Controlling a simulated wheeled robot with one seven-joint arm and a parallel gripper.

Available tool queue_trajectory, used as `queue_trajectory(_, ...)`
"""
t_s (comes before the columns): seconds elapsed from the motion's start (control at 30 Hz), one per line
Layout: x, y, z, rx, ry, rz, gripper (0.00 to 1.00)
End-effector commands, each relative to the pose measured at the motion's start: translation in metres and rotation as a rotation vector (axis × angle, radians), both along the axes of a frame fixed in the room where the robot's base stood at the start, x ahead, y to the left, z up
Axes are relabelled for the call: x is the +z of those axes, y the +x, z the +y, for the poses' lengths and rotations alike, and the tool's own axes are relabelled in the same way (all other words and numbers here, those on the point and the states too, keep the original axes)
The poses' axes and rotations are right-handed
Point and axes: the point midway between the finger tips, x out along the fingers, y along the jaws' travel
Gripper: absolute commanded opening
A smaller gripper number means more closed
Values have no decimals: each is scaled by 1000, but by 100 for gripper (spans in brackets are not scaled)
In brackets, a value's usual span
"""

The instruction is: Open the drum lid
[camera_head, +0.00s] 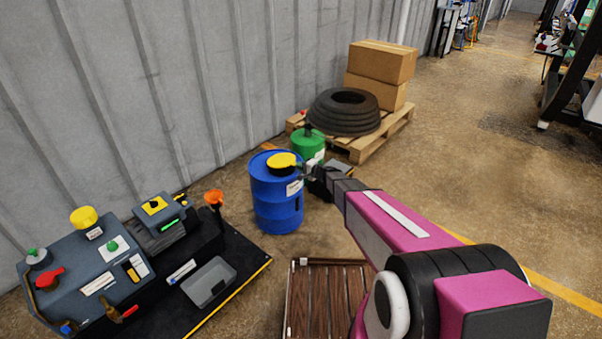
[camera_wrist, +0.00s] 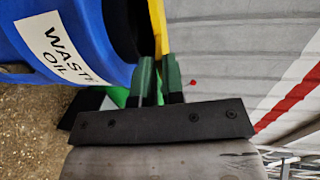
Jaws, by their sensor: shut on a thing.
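The blue drum (camera_head: 276,204) stands upright on the floor near the wall. Its yellow lid (camera_head: 283,160) sits over a dark round part on the drum's top. In the wrist view the drum (camera_wrist: 110,30) shows a white "WASTE OIL" label, and the lid (camera_wrist: 157,22) appears edge-on as a yellow strip beside the dark part. My gripper (camera_head: 312,175) reaches the lid from the right. In the wrist view its green fingers (camera_wrist: 159,75) are shut on the lid's edge. How far the lid is raised I cannot tell.
A green can (camera_head: 308,147) stands close behind the drum. A pallet (camera_head: 372,144) beyond holds a black tire (camera_head: 345,112) and cardboard boxes (camera_head: 380,75). A grey machine (camera_head: 90,270) on a dark base is at left. A slatted wooden platform (camera_head: 325,300) lies in front; floor at right is clear.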

Motion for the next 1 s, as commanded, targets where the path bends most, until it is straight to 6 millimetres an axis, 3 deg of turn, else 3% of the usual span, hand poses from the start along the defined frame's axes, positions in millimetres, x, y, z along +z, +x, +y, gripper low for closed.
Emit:
queue_trajectory(0.1, 20, 1, 4, 1, -63, 44, 0)
queue_trajectory(0.57, 79, 21, 28, 2, -312, 237, 0)
queue_trajectory(1.0, 127, 53, 66, 2, -560, 433, 0)
